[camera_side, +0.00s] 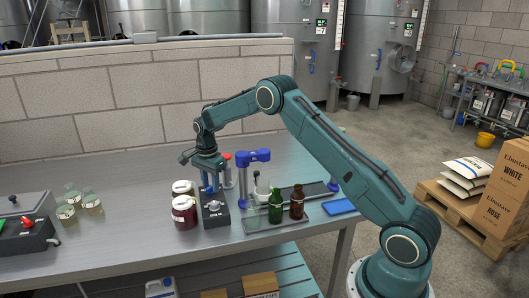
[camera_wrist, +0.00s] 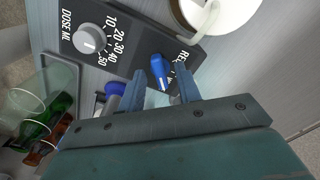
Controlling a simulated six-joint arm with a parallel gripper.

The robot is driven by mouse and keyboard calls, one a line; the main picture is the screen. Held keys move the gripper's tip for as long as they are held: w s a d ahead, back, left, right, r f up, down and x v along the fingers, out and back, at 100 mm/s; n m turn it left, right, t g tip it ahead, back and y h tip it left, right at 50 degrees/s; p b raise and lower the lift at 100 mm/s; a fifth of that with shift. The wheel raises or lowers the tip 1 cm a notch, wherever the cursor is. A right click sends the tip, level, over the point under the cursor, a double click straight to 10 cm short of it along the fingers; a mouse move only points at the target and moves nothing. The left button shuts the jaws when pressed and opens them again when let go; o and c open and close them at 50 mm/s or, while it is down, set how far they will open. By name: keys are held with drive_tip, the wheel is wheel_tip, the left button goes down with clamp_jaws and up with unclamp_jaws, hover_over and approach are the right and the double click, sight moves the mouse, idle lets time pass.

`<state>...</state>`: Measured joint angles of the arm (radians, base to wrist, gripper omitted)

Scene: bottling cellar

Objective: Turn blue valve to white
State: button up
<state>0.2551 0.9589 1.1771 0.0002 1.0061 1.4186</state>
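The blue valve (camera_wrist: 158,72) is a short blue lever on the black dosing panel (camera_wrist: 125,50), beside printing that begins "RE"; the rest of that label is partly hidden by a finger. My gripper (camera_wrist: 161,80) is open in the wrist view, with one finger on each side of the lever and a visible gap at each side. In the side view my gripper (camera_side: 209,187) points down over the back part of the panel box (camera_side: 215,218), and hides most of the valve. A word "white" cannot be read on the panel.
A grey dose knob (camera_wrist: 90,38) is on the same panel. Dark red jars (camera_side: 184,212) stand close left of the box. A blue stand (camera_side: 252,157), a green bottle (camera_side: 275,207) and a brown bottle (camera_side: 297,203) stand to the right. Glass flasks (camera_side: 75,203) are at left.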

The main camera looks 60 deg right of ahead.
sight(211, 186)
wheel_tip(211, 186, up, 14)
idle(0.7)
drive_tip(key=s+a+r+n+t, duration=0.1)
drive_tip(key=s+a+r+n, duration=0.4)
drive_tip(key=s+r, duration=0.35)
drive_tip(key=s+a+r+n+t, duration=0.2)
drive_tip(key=s+a+r+n, duration=0.25)
drive_tip(key=s+r, duration=0.35)
drive_tip(key=s+a+f+n+t, duration=0.1)
drive_tip(key=s+a+f+n, duration=0.1)
drive_tip(key=s, duration=0.5)
drive_tip(key=s+a+f+n, duration=0.1)
drive_tip(key=s+n, duration=0.3)
drive_tip(key=s, duration=0.4)
drive_tip(key=s+a+f+n+t, duration=0.1)
drive_tip(key=s+a+f+n, duration=0.1)
drive_tip(key=s, duration=0.6)
drive_tip(key=shift+s+a+f+n+t, duration=0.3)
drive_tip(key=shift+f+n, duration=0.4)
drive_tip(key=shift+n, duration=0.15)
